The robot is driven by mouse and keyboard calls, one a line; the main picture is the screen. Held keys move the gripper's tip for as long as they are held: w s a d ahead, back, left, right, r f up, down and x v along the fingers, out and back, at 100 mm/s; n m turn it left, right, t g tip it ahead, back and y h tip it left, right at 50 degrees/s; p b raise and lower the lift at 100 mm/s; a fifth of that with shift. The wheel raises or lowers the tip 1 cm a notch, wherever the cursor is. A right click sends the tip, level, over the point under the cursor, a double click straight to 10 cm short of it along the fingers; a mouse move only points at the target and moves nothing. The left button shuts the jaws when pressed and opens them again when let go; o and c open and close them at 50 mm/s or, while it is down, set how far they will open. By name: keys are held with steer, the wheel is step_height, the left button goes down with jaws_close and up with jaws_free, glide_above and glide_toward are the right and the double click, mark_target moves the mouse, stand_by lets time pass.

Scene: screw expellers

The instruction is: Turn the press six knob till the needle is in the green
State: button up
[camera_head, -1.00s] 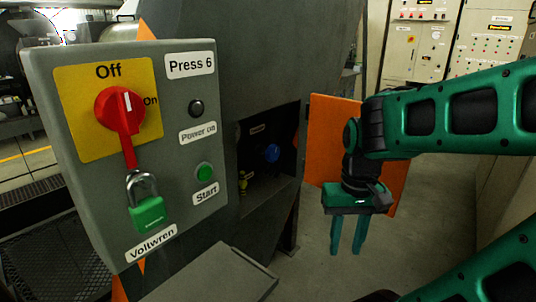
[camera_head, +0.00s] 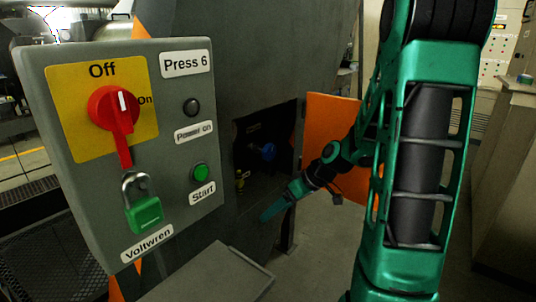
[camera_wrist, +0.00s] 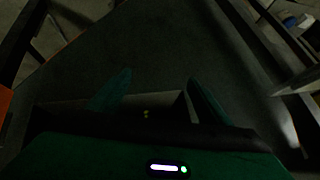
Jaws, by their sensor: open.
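The Press 6 recess (camera_head: 240,185) is an open dark box in the machine body, right of the grey control panel. Inside it a blue knob (camera_head: 264,152) shows, with a small yellow part (camera_head: 240,181) lower left of it. A faint label is above the knob; no needle or green zone can be made out. My gripper (camera_head: 270,214) is in front of the recess, below the knob and apart from it, pointing down-left. In the wrist view my gripper (camera_wrist: 158,85) has its two fingers spread with nothing between them. The knob cannot be made out there.
The grey panel (camera_head: 205,120) carries a red switch (camera_head: 116,108), a green padlock (camera_head: 144,203) and a green Start button (camera_head: 200,172). The orange door (camera_head: 320,135) stands open right of the recess. A grey shelf (camera_head: 215,275) juts out below.

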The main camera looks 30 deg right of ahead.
steer(key=w+d+r+t+y, duration=0.2)
steer(key=w+d+t, duration=0.25)
steer(key=w, duration=0.25)
steer(key=m+t, duration=0.1)
steer(key=t, duration=0.6)
glide_toward(272, 152)
steer(key=shift+h, duration=0.4)
steer(key=x, duration=1.1)
steer(key=shift+w+a, duration=0.2)
steer(key=shift+w, duration=0.05)
steer(key=c, duration=1)
